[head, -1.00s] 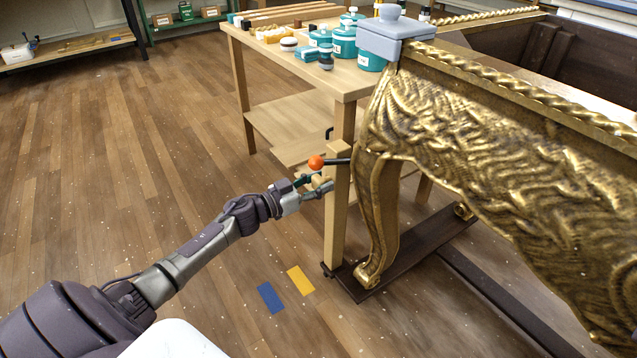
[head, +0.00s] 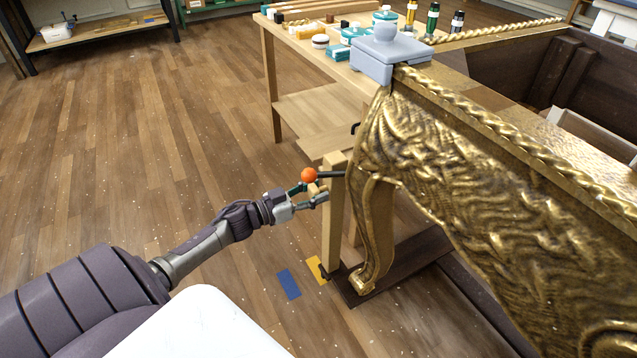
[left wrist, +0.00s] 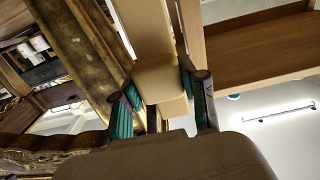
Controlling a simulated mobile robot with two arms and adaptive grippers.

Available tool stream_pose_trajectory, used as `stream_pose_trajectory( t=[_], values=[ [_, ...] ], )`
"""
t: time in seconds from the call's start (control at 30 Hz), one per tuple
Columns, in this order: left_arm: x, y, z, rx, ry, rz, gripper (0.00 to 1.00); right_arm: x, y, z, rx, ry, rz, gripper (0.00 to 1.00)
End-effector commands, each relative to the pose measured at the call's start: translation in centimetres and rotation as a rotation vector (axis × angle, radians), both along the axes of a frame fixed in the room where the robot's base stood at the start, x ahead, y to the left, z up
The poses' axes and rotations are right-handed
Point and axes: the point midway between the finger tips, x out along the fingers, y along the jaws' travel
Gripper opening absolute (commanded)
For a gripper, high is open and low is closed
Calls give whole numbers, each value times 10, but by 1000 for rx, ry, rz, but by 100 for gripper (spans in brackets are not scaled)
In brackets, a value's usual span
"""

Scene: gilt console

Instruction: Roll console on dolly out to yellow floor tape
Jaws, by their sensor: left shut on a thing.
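The carved gilt console (head: 470,190) stands on a low dark wooden dolly (head: 415,250) at the right of the head view. A pale wooden post (head: 333,225) rises from the dolly's near-left end, with a short pale handle at its top. My left gripper (head: 314,191) is shut on that handle, below an orange ball knob (head: 308,175) on a dark lever. In the left wrist view my fingers (left wrist: 165,103) stand on both sides of a pale wooden piece (left wrist: 157,65). The yellow tape (head: 317,269) lies right beside the dolly's near-left corner. My right gripper is out of view.
A blue tape strip (head: 289,284) lies left of the yellow one. A lidded grey-blue box (head: 386,55) sits on the console's corner. A wooden workbench (head: 290,60) with jars and bottles stands behind. The floor (head: 130,150) to the left is clear.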

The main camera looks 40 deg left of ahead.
Motion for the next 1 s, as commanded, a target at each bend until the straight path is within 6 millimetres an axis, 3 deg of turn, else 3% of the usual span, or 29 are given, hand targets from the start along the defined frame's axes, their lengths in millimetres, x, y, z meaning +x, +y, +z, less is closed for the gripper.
stream_pose_trajectory(
  t=[0.07, 0.1, 0.23, 0.63, 1.0],
  values=[
    [0, 0, 0, 0, -2, -1, 0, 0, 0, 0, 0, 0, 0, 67],
    [0, 0, 0, 0, -2, -1, 49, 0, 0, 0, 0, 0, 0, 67],
    [0, 0, 0, 0, -2, -1, 69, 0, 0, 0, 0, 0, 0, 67],
    [-7, 3, 0, 1, 1, -1, 69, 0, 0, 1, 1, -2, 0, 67],
    [-75, 31, -2, 1, 4, 0, 69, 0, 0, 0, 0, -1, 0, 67]
  ],
)
